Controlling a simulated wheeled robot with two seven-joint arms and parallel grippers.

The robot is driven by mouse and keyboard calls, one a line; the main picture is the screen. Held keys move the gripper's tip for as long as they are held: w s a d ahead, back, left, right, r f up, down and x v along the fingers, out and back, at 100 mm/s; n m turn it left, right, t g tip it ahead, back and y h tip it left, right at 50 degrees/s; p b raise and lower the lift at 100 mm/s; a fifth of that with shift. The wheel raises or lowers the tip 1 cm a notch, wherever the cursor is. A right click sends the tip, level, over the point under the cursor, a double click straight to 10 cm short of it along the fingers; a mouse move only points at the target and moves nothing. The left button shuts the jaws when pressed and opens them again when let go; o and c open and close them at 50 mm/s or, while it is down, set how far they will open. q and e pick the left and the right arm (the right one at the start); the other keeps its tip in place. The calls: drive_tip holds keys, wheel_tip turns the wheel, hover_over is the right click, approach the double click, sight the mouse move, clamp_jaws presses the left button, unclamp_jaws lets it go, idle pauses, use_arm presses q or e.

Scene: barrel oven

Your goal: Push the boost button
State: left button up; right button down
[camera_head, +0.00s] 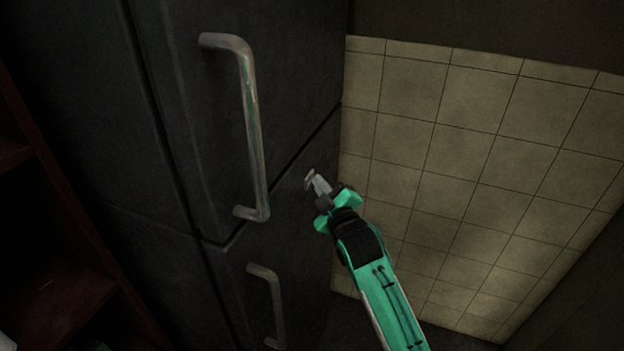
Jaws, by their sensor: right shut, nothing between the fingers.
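My right gripper (312,180) is in the middle of the head view, at the end of my green and black arm that comes in from the lower right. Its grey fingers are shut and empty. The fingertips are in front of the dark cabinet's lower door (292,226), just under the seam between the two doors. I cannot tell whether they touch it. I cannot make out a boost button or the oven anywhere in this view. My left gripper is not in view.
A tall dark cabinet has a long metal handle (252,130) on its upper door (190,120) and a shorter handle (274,305) below. A tiled wall (450,160) stands to the right. Reddish-brown shelving (55,250) is at the left. The space before the tiles looks free.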

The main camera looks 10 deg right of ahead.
idle(0.3)
drive_tip(key=shift+s+d+p, duration=0.25)
drive_tip(key=shift+d+p, duration=0.1)
drive_tip(key=s+d+p, duration=0.1)
drive_tip(key=s+d, duration=0.2)
drive_tip(key=d, duration=0.2)
drive_tip(key=shift+s, duration=0.2)
idle(0.3)
